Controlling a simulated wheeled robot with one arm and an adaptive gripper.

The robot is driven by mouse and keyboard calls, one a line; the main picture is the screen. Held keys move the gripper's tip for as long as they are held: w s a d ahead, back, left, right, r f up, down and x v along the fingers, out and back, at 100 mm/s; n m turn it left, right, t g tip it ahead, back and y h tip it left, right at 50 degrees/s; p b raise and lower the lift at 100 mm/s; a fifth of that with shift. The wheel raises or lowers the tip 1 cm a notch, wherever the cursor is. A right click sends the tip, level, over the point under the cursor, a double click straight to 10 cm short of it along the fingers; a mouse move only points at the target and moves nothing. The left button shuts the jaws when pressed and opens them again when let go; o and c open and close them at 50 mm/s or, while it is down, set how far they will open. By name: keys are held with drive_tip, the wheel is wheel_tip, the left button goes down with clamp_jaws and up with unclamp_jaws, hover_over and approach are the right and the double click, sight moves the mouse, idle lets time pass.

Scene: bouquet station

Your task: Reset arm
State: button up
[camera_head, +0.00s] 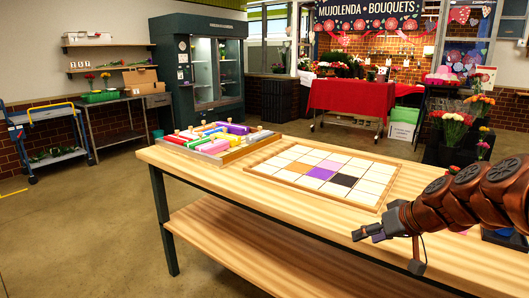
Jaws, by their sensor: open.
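My gripper (368,232) shows at the right, on the end of my reddish-brown arm, which reaches in from the right edge. It is dark grey, points left and appears to be over the near right part of the wooden table (225,185). Its jaws are open, and I see nothing held between them.
A framed board (372,201) of mostly white squares, with a few coloured ones, lies on the table. Left of it is a tray (190,153) of coloured rolled items. A red-draped stand (345,97), flower buckets (450,125) and a cooler (205,70) stand behind.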

drive_tip(key=s+a+f+g+h, duration=0.1)
drive_tip(key=s+a+f+g, duration=0.3)
drive_tip(key=s, duration=0.4)
drive_tip(key=s+a+f+g, duration=0.1)
drive_tip(key=s+a+f, duration=0.2)
drive_tip(key=s+a, duration=0.45)
drive_tip(key=s+d+f+m+g+h, duration=0.1)
drive_tip(key=s+d+f+g+h, duration=0.1)
drive_tip(key=s, duration=0.8)
drive_tip(key=s+d+f+m+g+h, duration=0.1)
drive_tip(key=s+d+f+g+h, duration=0.15)
drive_tip(key=s, duration=0.65)
drive_tip(key=s+p+v, duration=0.2)
drive_tip(key=p+v, duration=0.6)
drive_tip(key=v, duration=0.1)
drive_tip(key=s+d+r+p+v, duration=0.1)
drive_tip(key=s+p+v, duration=0.1)
drive_tip(key=p+v, duration=0.6)
drive_tip(key=shift+w+a+r+t+y+p, duration=0.3)
drive_tip(key=shift+a+r+t+y+p, duration=0.1)
drive_tip(key=shift+t+p, duration=0.1)
